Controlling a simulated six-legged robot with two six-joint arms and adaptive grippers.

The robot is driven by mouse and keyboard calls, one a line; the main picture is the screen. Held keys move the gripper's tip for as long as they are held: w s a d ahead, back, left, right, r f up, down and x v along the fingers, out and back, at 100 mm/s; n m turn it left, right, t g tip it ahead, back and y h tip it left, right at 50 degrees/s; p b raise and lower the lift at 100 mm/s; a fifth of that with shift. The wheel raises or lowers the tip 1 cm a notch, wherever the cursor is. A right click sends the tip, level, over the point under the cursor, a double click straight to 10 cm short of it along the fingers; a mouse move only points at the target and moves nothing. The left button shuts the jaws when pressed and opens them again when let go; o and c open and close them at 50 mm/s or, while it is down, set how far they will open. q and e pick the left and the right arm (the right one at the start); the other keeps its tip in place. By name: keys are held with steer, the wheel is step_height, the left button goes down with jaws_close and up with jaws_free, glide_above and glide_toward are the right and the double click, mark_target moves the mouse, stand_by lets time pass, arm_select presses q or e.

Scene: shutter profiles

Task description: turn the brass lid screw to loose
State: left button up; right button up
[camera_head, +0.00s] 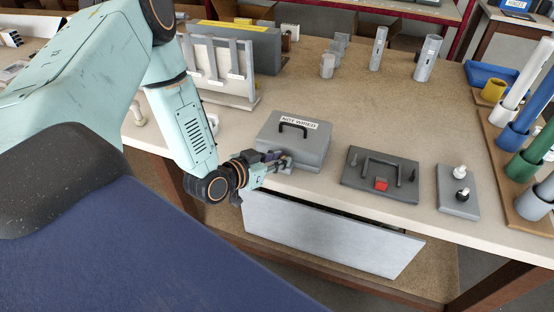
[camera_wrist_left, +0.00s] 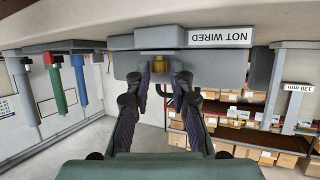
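The grey box (camera_head: 295,140) with a black handle and a NOT WIRED label stands on the bench; it shows upside down in the left wrist view (camera_wrist_left: 120,65). The brass lid screw (camera_wrist_left: 160,65) is on the box's near side. It is hidden behind my gripper in the head view. My left gripper (camera_head: 284,160) is at the front face of the box. In the left wrist view its two fingertips (camera_wrist_left: 161,72) lie either side of the screw, parted, with a small gap seeming to show; contact is not clear. My right gripper is not in view.
A dark plate with a handle and a red block (camera_head: 381,184) lies right of the box, then a small plate with two knobs (camera_head: 458,205). An open drawer front (camera_head: 330,240) juts out below the bench edge. A white rack (camera_head: 222,70) stands behind my arm.

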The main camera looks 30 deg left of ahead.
arm_select(q)
steer(key=shift+s+r, duration=0.1)
steer(key=shift+s, duration=0.05)
jaws_close()
steer(key=n+y+b, duration=0.1)
steer(key=b, duration=0.1)
steer(key=d+n+y+b, duration=0.1)
steer(key=y+b, duration=0.1)
steer(key=shift+n, duration=0.3)
steer(key=n+y+b, duration=0.2)
steer(key=y, duration=0.1)
steer(key=shift+w+d+n, duration=0.2)
steer(key=shift+d+n, duration=0.1)
steer(key=shift+w+d+r+n+g+y, duration=0.15)
steer(key=shift+n+g+y, duration=0.35)
steer(key=shift+n+y, duration=0.55)
steer(key=shift+w+d+n+g+y+p, duration=0.15)
steer(key=shift+n+g+y+p, duration=0.15)
steer(key=shift+n+g+y, duration=0.45)
steer(key=shift+d+n+g+y+p, duration=0.1)
steer(key=shift+n+g+y+p, duration=0.3)
steer(key=shift+n+y, duration=0.5)
steer(key=shift+g, duration=0.25)
